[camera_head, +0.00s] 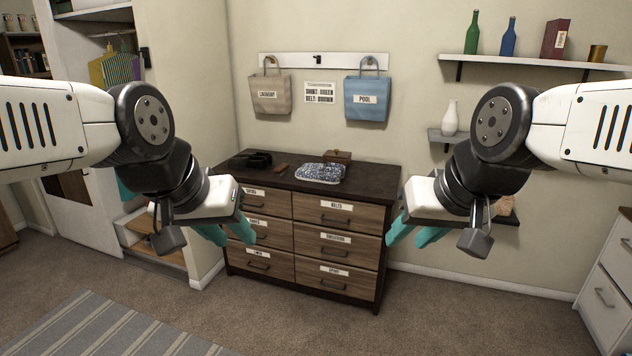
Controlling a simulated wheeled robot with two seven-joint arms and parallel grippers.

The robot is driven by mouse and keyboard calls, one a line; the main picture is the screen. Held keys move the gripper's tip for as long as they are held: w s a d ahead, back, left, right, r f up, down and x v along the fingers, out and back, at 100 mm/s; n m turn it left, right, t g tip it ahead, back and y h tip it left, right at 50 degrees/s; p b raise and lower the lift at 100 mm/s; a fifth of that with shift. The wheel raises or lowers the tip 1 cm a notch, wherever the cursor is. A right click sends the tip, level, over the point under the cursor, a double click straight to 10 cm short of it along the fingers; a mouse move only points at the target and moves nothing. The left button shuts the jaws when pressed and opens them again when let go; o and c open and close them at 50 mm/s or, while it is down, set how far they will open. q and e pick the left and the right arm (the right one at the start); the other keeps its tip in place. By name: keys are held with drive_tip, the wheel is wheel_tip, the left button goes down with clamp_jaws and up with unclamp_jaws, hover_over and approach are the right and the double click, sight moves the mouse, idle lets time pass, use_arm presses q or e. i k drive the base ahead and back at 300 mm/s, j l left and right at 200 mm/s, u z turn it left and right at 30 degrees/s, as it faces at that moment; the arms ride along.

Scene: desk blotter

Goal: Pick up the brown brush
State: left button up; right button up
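A small brown object (281,167), possibly the brown brush, lies on top of the wooden dresser (366,183), left of centre. It is too small for me to make out bristles. A larger brown box-like object (337,157) sits at the back of the top. My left gripper (228,233) is in front of the dresser's left side, with its teal fingers apart and nothing between them. My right gripper (416,234) is by the dresser's right side, also with fingers apart and empty. Neither gripper touches the objects on top.
A blue-and-white patterned item (320,173) and a black item (251,159) also lie on the dresser top. Bags (366,98) hang on the wall above. A wall shelf (540,61) holds bottles. A white cabinet (608,285) stands at right. The carpet in front is open.

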sight(282, 169)
drive_tip(key=i+l+u, duration=0.2)
drive_tip(key=i, duration=0.2)
drive_tip(key=i+l+u, duration=0.4)
drive_tip(key=i+l, duration=0.2)
drive_tip(key=i, duration=0.35)
drive_tip(key=i+l+u, duration=0.15)
drive_tip(key=i+l, duration=0.3)
drive_tip(key=i, duration=0.25)
drive_tip(key=i+l+u, duration=0.15)
drive_tip(key=i+l, duration=0.35)
drive_tip(key=i, duration=0.2)
